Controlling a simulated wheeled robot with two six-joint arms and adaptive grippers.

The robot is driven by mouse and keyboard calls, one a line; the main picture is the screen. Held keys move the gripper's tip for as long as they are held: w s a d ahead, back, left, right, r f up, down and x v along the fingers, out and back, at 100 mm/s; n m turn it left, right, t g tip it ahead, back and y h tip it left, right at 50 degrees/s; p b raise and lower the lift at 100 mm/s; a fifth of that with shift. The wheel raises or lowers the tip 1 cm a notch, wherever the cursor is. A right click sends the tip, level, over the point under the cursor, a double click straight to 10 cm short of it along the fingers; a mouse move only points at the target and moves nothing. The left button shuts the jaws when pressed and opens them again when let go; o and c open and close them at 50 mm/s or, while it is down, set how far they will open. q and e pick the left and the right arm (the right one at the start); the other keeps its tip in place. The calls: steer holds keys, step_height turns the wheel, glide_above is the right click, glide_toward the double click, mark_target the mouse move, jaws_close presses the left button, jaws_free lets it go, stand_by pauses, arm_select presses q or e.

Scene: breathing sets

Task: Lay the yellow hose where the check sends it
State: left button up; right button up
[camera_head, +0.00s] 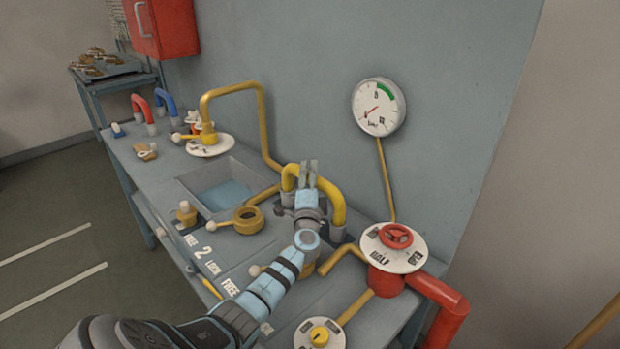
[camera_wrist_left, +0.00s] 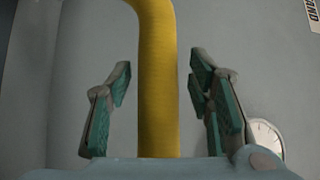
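The yellow hose (camera_head: 328,187) stands as an arch on the bench, its ends in grey sockets. My left gripper (camera_head: 307,173) is at the hose, near the top of the arch, and hides part of it. In the left wrist view the yellow hose (camera_wrist_left: 157,90) runs upright between the spread fingers of my left gripper (camera_wrist_left: 160,92), with a gap on each side. The gauge (camera_head: 379,107) on the wall has a white face, a green band and a red needle; it also shows in the left wrist view (camera_wrist_left: 264,138). My right gripper is out of view.
A red hose (camera_head: 143,107) and a blue hose (camera_head: 167,102) stand at the bench's far left. A red handwheel (camera_head: 396,236) sits on a white dial at right. A sink (camera_head: 225,193), a brass ring (camera_head: 248,219) and a yellow-brown pipe (camera_head: 264,120) are nearby.

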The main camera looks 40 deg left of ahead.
arm_select(q)
steer(key=shift+r, duration=0.1)
steer(key=p+v, duration=0.5)
steer(key=v, duration=0.7)
